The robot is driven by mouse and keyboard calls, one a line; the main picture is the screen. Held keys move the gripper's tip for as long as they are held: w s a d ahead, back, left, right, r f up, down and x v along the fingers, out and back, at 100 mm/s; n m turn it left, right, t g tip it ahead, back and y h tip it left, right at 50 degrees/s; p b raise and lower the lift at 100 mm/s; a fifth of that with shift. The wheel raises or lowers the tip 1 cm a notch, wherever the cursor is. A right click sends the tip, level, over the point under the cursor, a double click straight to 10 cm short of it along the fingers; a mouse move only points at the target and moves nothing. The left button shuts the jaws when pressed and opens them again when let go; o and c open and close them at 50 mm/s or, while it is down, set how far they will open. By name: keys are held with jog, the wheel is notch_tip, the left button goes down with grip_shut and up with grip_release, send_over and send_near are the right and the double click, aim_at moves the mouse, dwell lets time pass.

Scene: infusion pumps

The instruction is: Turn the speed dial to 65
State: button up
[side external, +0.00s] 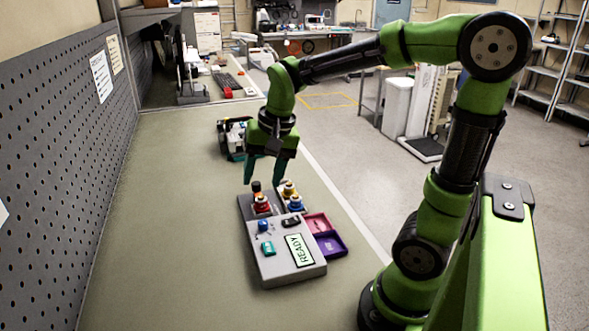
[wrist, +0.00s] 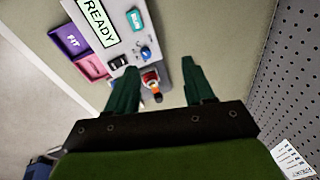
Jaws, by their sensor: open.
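A grey pump panel (side external: 277,268) lies on the bench with a READY display (side external: 300,250). It bears a small blue knob (side external: 263,226), a teal button (side external: 268,248) and a black control (side external: 291,221). I cannot tell which is the speed dial; no number is readable. In the wrist view the blue knob (wrist: 145,53) and black control (wrist: 117,63) lie ahead of my gripper. My gripper (side external: 263,180) is open above the panel's far end, pointing down. In the wrist view its fingers (wrist: 159,67) are spread around the line to a red piece, with nothing visibly held.
A red piece with a black and orange top (side external: 260,201) stands at the panel's far end, beside yellow and blue pieces (side external: 293,197). Pink (side external: 319,222) and purple (side external: 331,244) trays adjoin the right side. A pegboard wall (side external: 60,170) borders the left. The near-left bench is clear.

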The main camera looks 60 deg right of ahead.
aim_at(263, 222)
jog(key=w+d+f+m+g, duration=0.1)
jog(key=w+d+m+g, duration=0.3)
jog(key=m, duration=0.6)
jog(key=shift+t+h, duration=0.4)
jog(key=shift+t, duration=0.2)
jog(key=f, duration=0.5)
jog(key=d+f, duration=0.1)
jog(key=f, duration=1)
jog(key=shift+w+d+f, duration=0.15)
jog(key=shift+w+f, duration=0.1)
jog(key=shift+w, duration=0.05)
grip_shut()
